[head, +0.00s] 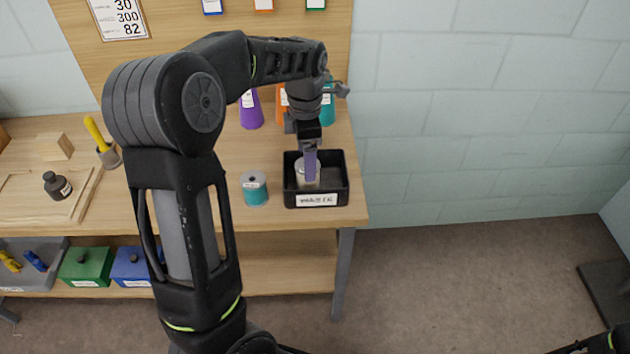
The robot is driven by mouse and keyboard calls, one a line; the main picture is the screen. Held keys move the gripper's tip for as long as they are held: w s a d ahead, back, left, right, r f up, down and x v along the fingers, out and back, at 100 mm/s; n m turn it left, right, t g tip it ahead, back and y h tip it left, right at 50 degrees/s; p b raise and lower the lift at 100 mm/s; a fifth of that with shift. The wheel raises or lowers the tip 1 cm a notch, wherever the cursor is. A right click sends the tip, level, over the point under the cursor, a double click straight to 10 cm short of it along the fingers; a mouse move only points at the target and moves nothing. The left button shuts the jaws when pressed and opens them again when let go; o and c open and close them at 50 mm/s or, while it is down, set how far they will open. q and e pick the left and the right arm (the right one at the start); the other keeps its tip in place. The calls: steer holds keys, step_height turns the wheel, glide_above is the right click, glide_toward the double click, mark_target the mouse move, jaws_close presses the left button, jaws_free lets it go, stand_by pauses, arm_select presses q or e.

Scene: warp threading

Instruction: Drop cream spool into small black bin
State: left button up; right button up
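The small black bin (338,190), with a white label on its front, stands at the right end of the wooden table. The cream spool (301,177) is inside the bin's outline, upright as far as I can see. My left gripper (310,168) points down into the bin, with a purple-grey finger in front of the spool. That finger hides part of the spool, and I cannot tell whether the gripper still grips it or whether the spool touches the bin floor. Only a bit of my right arm shows at the lower right corner; its gripper is not in view.
A teal spool (255,189) stands just left of the bin. Purple (251,110), orange (281,103) and teal (328,109) cones stand behind. The table's right edge is close to the bin.

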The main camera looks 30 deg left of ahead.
arm_select(q)
step_height(320, 180, up, 5)
steer(key=shift+f, duration=0.1)
stand_by(0.9)
